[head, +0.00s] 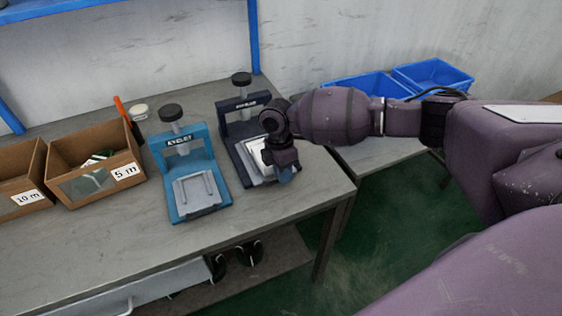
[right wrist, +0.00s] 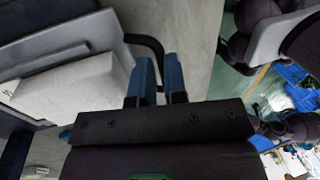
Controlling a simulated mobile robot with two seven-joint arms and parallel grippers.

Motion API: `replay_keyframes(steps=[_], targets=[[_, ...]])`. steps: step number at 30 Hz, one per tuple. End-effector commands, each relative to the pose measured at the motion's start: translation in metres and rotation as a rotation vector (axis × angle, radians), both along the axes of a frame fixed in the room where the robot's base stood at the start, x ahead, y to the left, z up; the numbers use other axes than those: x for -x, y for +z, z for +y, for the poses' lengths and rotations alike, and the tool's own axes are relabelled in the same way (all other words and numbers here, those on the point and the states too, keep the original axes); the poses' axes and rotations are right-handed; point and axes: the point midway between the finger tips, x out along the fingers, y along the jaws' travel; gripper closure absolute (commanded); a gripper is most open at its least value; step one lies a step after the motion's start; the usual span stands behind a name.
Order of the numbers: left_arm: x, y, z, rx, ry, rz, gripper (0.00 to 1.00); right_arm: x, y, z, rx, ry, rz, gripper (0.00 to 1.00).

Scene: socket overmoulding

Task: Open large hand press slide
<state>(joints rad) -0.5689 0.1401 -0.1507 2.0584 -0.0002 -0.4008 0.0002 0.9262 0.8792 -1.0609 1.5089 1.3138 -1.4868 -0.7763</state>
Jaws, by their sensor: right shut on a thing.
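The dark navy hand press (head: 233,130) stands on the workbench with a black knob on top. Its slide plate carries a pale block and is partly hidden by my right gripper (head: 284,176). In the right wrist view, the pale block (right wrist: 70,92) lies on the slide at left. A black bar handle (right wrist: 146,41) sticks out from the slide's edge. My right gripper (right wrist: 158,75) has its blue fingers close together, shut on this handle; the exact contact is partly hidden. My left gripper is not in view.
A light blue hand press (head: 215,191) stands just left of the dark one. Cardboard boxes marked 5 m (head: 103,184) and 10 m (head: 18,207) stand farther left. Blue bins (head: 433,73) sit at the back right. The bench's front edge (head: 300,212) is clear.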

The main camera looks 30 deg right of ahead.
Motion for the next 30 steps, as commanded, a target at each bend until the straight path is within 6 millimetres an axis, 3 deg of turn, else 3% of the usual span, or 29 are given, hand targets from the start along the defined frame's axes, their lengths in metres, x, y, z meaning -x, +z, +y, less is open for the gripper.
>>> replay_keyframes(steps=[11, 12, 16, 25, 30], targets=[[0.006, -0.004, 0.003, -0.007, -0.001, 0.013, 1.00, 0.002, 0.001, -0.001, 0.002, -0.004, -0.001, 1.00], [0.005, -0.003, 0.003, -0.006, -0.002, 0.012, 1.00, 0.002, 0.001, -0.001, 0.002, -0.004, -0.001, 0.83], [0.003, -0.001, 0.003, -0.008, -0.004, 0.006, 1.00, 0.002, 0.000, -0.001, 0.002, -0.003, -0.001, 0.64], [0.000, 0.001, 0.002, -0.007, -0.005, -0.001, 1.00, 0.002, 0.002, 0.000, 0.000, -0.001, -0.001, 0.64], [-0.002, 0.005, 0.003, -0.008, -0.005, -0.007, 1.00, -0.002, 0.018, 0.000, 0.000, -0.001, -0.004, 0.64]])
